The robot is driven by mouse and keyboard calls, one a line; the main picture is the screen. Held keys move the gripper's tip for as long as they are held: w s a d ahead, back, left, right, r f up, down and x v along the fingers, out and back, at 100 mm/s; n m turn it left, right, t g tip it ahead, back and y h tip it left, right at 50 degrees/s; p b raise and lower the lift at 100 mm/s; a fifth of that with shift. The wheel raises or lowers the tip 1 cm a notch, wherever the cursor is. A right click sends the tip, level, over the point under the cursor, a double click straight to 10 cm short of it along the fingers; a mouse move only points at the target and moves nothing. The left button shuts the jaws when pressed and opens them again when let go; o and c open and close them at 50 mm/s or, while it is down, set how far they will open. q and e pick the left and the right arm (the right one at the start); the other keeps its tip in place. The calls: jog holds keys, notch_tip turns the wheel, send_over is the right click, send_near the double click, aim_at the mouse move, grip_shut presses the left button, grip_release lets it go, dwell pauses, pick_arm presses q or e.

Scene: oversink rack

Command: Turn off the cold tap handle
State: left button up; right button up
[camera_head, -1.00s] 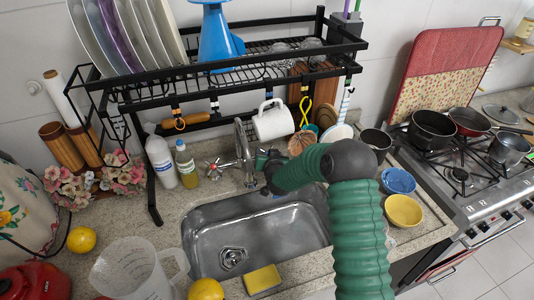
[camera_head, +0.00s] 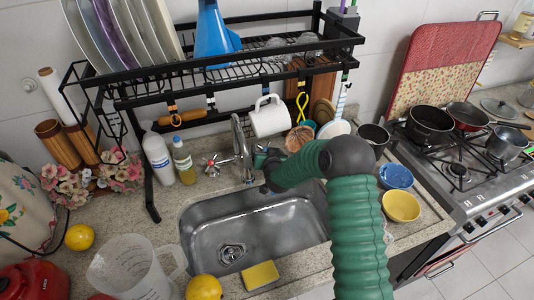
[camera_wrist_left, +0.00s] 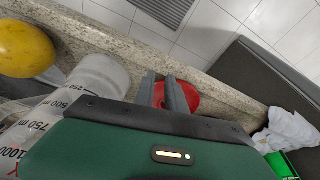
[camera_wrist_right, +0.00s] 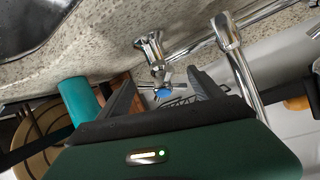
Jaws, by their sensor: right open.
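The cold tap handle (camera_wrist_right: 162,92), with a blue centre, shows in the right wrist view on a chrome valve body. My right gripper (camera_wrist_right: 163,92) is open, with its two dark fingers on either side of the handle; contact is not clear. In the head view my right gripper (camera_head: 262,162) is just right of the chrome faucet (camera_head: 242,150), and my green arm hides the cold handle there. The red-marked tap handle (camera_head: 213,164) is left of the spout. My left gripper (camera_wrist_left: 163,92) shows only in its wrist view, its fingers close together with a narrow gap.
The steel sink (camera_head: 210,240) lies below the faucet. The black rack (camera_head: 195,82) with a white mug (camera_head: 270,118) hangs above it. Bottles (camera_head: 160,158) stand left; blue (camera_head: 396,176) and yellow bowls (camera_head: 401,206) stand right. A clear jug (camera_head: 125,268) is front left.

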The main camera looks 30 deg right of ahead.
pick_arm(q)
jog(key=shift+a+f+b, duration=0.1)
jog(key=shift+f+b, duration=0.4)
jog(key=shift+f, duration=0.05)
pick_arm(e)
jog(key=v, duration=1.6)
jog(key=shift+s, duration=0.35)
jog(key=shift+a, duration=0.1)
